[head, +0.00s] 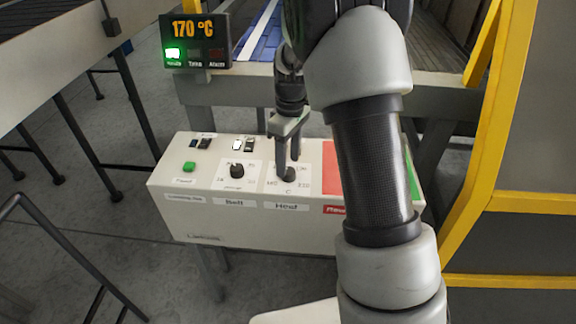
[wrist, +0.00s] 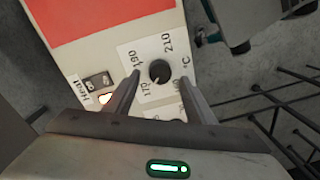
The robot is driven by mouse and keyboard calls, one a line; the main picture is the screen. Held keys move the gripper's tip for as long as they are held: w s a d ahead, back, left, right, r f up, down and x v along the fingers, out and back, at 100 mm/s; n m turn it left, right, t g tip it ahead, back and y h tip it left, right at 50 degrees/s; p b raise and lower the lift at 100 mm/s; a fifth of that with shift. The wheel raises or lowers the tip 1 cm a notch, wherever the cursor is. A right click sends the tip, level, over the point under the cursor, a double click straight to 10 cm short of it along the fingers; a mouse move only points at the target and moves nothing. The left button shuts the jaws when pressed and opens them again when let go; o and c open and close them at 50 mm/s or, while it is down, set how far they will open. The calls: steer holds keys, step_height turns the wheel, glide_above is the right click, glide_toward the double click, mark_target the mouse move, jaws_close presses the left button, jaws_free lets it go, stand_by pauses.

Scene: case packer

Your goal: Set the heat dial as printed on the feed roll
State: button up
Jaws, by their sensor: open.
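The heat dial (head: 289,174) is a round black knob on a white scale plate on the control box, above the label "Heat". In the wrist view the dial (wrist: 159,71) is clear, with 170, 190, 210 and °C readable around it. Its pointer direction is hard to tell. My gripper (head: 288,152) points down at the dial. In the wrist view my gripper (wrist: 160,76) is open, with one finger on each side of the knob; I cannot tell whether they touch it. The display (head: 195,41) reads 170 °C. No print on a feed roll is visible.
The belt dial (head: 236,171) sits left of the heat dial. A green button (head: 189,167) and rocker switches (head: 249,145) are on the box (head: 248,223). A red panel (head: 329,168) lies right of the heat dial. A yellow frame (head: 490,130) stands at the right.

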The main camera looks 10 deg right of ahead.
steer(key=shift+a+f, duration=0.1)
steer(key=shift+f, duration=1.05)
steer(key=c, duration=1)
steer(key=shift+c, duration=0.2)
